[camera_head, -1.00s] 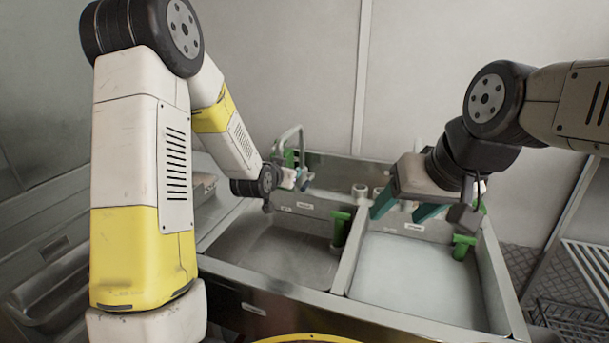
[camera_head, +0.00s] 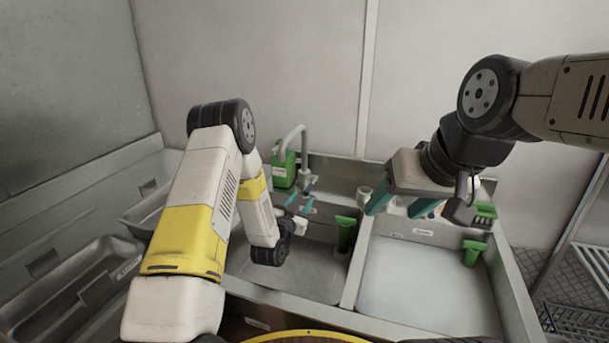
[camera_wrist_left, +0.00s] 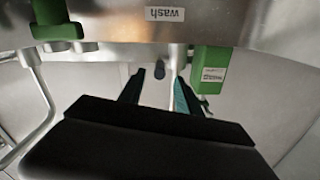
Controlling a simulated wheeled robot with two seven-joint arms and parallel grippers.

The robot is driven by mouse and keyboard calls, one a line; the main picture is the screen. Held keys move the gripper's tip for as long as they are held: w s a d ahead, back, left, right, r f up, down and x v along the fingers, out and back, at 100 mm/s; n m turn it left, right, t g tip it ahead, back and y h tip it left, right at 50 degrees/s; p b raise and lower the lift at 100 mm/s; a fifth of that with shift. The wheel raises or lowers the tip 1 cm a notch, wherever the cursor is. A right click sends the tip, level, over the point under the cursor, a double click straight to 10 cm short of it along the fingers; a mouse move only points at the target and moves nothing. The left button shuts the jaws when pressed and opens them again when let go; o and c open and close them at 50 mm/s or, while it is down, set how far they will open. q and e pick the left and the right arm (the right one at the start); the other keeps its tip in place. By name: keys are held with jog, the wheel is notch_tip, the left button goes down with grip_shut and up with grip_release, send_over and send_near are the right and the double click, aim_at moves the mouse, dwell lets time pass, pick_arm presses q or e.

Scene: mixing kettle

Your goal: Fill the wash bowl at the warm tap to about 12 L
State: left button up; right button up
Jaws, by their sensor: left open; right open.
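The wash bowl (camera_head: 285,275) is the left steel basin, partly hidden by my left arm. I cannot tell its water level. The tap's curved spout (camera_head: 297,132) rises at its back edge. My left gripper (camera_head: 300,205) is open and empty, its teal fingers at the back of this basin near the tap. In the left wrist view, my open fingers (camera_wrist_left: 158,92) point toward a small dark knob (camera_wrist_left: 160,70), which shows between them, below a "wash" label (camera_wrist_left: 165,14). I cannot tell whether they touch it. My right gripper (camera_head: 400,205) is open and empty above the back of the right basin.
The right basin (camera_head: 425,285) has a pale, smooth surface. Green handles (camera_head: 346,234) (camera_head: 473,252) stand at the basins. Steel trays (camera_head: 75,285) lie left; a wire rack (camera_head: 585,290) stands right.

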aim_at(308, 190)
pick_arm(q)
jog(key=shift+x, duration=3.6)
jog(key=shift+d, duration=0.1)
grip_shut()
